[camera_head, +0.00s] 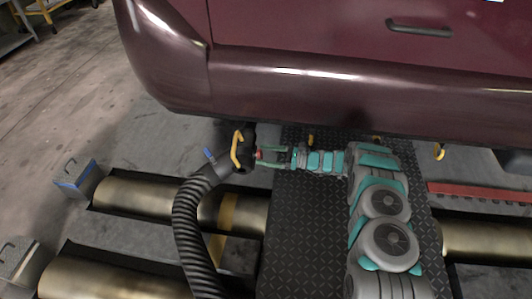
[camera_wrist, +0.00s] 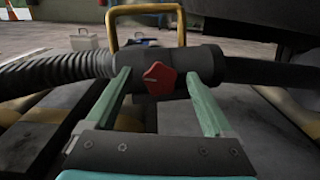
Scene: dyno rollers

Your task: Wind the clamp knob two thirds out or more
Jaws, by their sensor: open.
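The red clamp knob (camera_wrist: 160,78) is a lobed knob on the front of a dark cylindrical clamp body (camera_wrist: 201,60). In the head view the knob (camera_head: 259,154) is a small red spot beside the black clamp. My gripper (camera_wrist: 160,85) is open, with one teal finger on each side of the knob. The fingers appear apart from the knob, and their tips overlap the clamp body in the picture; I cannot tell whether they touch it. In the head view my gripper (camera_head: 272,155) reaches left to the clamp. A yellow handle (camera_wrist: 146,12) rises from the clamp.
A ribbed black hose (camera_head: 187,228) runs from the clamp toward the front. A maroon vehicle (camera_head: 330,95) overhangs the area. Brass rollers (camera_head: 135,197) lie at left and right. A dark checkered plate (camera_head: 305,225) lies under my arm. Grey boxes with handles (camera_head: 76,176) stand at left.

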